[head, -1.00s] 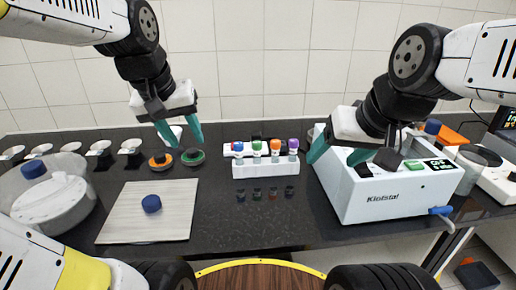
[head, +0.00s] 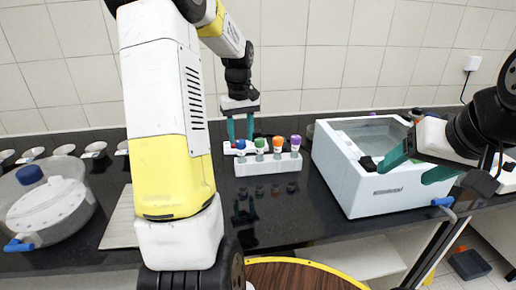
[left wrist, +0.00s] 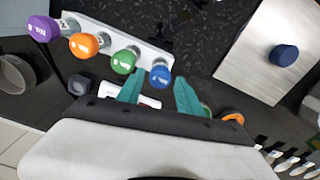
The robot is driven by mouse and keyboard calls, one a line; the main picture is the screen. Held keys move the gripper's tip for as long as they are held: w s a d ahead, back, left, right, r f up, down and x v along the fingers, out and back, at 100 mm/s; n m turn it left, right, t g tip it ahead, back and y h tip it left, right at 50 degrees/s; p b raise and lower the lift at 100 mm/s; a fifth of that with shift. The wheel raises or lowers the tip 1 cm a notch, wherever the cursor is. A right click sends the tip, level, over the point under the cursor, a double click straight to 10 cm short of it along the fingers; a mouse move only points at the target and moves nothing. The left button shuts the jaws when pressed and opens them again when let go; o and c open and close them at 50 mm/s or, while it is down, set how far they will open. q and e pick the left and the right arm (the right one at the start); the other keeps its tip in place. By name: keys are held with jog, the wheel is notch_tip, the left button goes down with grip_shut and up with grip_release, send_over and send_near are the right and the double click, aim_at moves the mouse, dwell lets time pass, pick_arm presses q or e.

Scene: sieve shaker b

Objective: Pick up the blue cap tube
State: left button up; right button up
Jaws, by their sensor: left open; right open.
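The blue cap tube (head: 240,145) stands at the left end of a white rack (head: 268,165). Its blue cap also shows in the left wrist view (left wrist: 160,76), beside the green, orange and purple caps. My left gripper (head: 240,128) is open, pointing down just above the blue cap. In the left wrist view, the cap lies just beyond the gap between the teal fingertips (left wrist: 160,84); the fingers hold nothing. My right gripper (head: 415,166) is open and empty at the right part of the white box-shaped machine. The tube body is mostly hidden by the rack.
The white machine (head: 375,195) stands right of the rack. A pot with a blue knob (head: 45,208) is at the left. The dark counter in front of the rack is clear.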

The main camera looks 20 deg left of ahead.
aim_at(241, 141)
pick_arm(q)
notch_tip(241, 141, down, 5)
jog(key=shift+w+a+r, duration=0.1)
grip_shut()
dwell(0.3)
